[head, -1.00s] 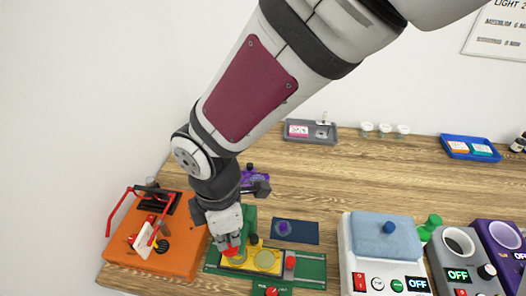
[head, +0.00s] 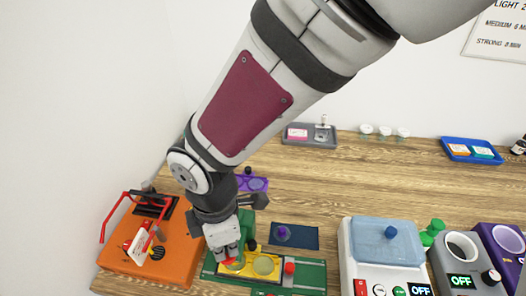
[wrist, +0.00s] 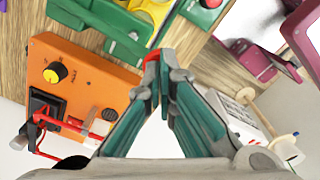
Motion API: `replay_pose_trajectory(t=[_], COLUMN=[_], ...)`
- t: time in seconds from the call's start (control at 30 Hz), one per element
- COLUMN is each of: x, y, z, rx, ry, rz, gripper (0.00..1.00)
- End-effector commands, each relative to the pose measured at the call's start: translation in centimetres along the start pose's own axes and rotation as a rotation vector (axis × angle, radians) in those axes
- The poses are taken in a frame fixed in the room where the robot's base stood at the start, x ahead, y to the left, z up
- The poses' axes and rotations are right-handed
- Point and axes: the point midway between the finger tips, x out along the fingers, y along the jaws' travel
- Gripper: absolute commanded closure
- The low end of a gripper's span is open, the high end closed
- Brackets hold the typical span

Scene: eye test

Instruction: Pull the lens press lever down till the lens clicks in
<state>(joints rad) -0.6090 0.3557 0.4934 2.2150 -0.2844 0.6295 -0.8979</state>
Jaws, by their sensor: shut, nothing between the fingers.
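The lens press is a green base (head: 311,276) with a yellow plate (head: 283,266) and a green upright (head: 246,224), near the table's front edge. A red part (head: 233,263), which looks like the lever's end, shows just under my gripper (head: 229,259). The rest of the lever is hidden behind the gripper. In the wrist view my gripper (wrist: 157,68) is shut, with nothing between its teal-sided fingers. A red part (wrist: 152,56) shows right at the fingertips; I cannot tell if they touch. The lens is not clearly visible.
An orange box (head: 177,256) with red arms stands close on the left. A blue mat (head: 301,237) with a purple piece lies behind the press. A white machine with a blue lid (head: 388,238) stands on the right. The table behind these is mostly clear.

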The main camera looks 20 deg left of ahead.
Motion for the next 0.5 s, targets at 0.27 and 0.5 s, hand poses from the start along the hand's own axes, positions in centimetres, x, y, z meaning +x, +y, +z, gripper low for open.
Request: replay_pose_trajectory(t=[0.27, 0.5], x=[0.51, 0.89], y=[0.01, 0.01], z=[0.02, 0.03], rx=[0.000, 0.000], ry=[0.000, 0.000], rz=[0.000, -0.001], gripper=[1.00, 1.00])
